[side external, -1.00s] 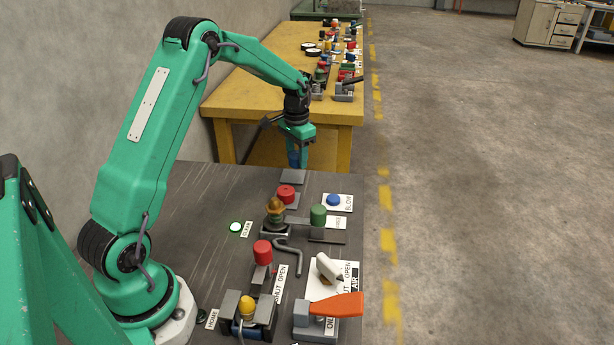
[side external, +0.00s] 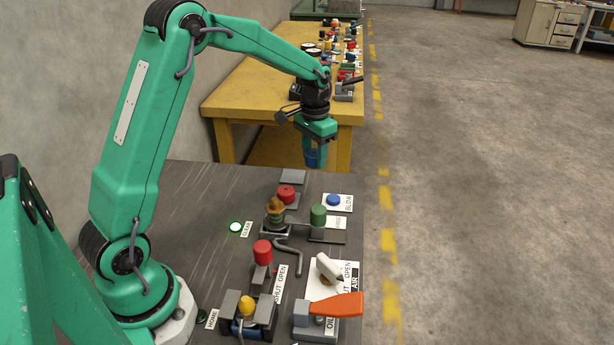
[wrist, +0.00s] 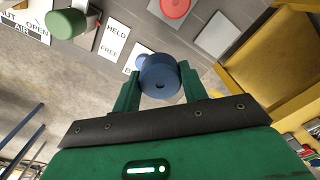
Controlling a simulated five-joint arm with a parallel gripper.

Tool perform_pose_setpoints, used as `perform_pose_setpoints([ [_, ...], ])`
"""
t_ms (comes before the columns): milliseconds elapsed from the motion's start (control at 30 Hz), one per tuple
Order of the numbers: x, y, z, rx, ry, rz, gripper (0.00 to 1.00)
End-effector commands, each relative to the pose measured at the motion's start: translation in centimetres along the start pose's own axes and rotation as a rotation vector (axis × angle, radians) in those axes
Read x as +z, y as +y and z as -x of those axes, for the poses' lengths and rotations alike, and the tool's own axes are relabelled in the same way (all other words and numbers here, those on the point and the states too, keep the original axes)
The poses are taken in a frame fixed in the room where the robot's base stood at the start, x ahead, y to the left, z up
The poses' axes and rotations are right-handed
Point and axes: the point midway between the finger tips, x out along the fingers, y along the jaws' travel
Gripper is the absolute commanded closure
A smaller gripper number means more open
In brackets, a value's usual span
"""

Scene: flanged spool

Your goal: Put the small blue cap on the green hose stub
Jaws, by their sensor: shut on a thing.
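The small blue cap (wrist: 159,78) is between the two fingers of my gripper (wrist: 161,88) in the wrist view, with a small dark hole in its face. In the side view the blue cap (side external: 312,159) hangs under my gripper (side external: 316,151), beyond the far edge of the dark panel. The green hose stub (side external: 318,215) stands upright on the panel, apart from the cap and nearer the camera. The green stub also shows at the top left of the wrist view (wrist: 67,24).
On the dark panel (side external: 195,215) stand a red knob (side external: 286,191), a brass fitting (side external: 275,207), a blue button (side external: 333,200), another red knob (side external: 262,250) and an orange lever (side external: 336,305). A yellow table (side external: 235,103) stands behind. The panel's left part is mostly clear.

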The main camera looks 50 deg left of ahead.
Motion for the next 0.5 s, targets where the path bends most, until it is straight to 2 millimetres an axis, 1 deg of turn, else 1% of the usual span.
perform_pose_setpoints([
  [333, 0.01, 0.00, 0.01, 0.000, 0.000, 0.000, 0.79],
  [500, 0.33, 0.59, 0.48, 0.000, 0.001, -0.001, 0.79],
])
